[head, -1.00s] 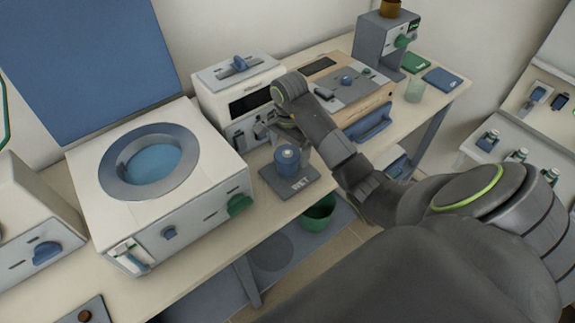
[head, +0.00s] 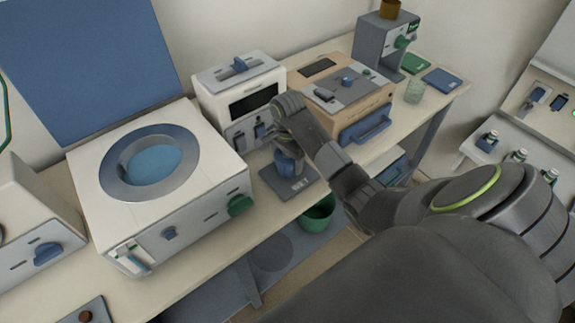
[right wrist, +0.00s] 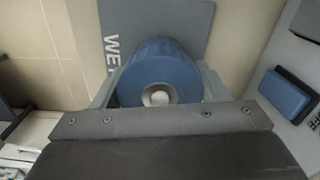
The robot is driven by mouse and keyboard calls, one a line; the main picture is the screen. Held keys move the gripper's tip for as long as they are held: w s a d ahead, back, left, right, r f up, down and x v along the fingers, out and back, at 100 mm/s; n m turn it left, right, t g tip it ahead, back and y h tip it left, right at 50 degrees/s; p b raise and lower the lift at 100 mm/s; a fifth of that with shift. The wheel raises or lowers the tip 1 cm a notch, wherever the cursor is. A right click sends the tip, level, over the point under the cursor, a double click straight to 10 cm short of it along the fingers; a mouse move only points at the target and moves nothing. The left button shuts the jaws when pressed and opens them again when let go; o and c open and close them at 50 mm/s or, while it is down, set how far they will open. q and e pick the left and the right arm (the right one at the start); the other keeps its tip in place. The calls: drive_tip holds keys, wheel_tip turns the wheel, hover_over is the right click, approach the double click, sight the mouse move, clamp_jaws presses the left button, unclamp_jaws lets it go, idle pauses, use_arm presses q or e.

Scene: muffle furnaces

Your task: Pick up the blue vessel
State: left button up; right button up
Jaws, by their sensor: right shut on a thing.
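The blue vessel (head: 287,167) stands on a dark grey mat marked "WET" (head: 300,186) near the front edge of the bench. My right gripper (head: 286,150) reaches down over the vessel and hides its upper part in the head view. In the right wrist view the vessel (right wrist: 158,78) sits between the two fingers, its round top with a pale knob facing the camera. The right gripper (right wrist: 158,92) is shut on it. The mat (right wrist: 190,20) shows behind it, and I cannot tell whether the vessel has left it. My left gripper is not in view.
A white furnace with a blue-grey round opening (head: 215,180) stands left of the mat. A smaller white furnace (head: 220,100) stands behind it. A green bin (head: 318,214) is below the bench edge.

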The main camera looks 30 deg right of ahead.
drive_tip(key=shift+r, duration=0.1)
drive_tip(key=c, duration=0.4)
drive_tip(key=shift+o, duration=0.2)
drive_tip(key=shift+w+r, duration=0.1)
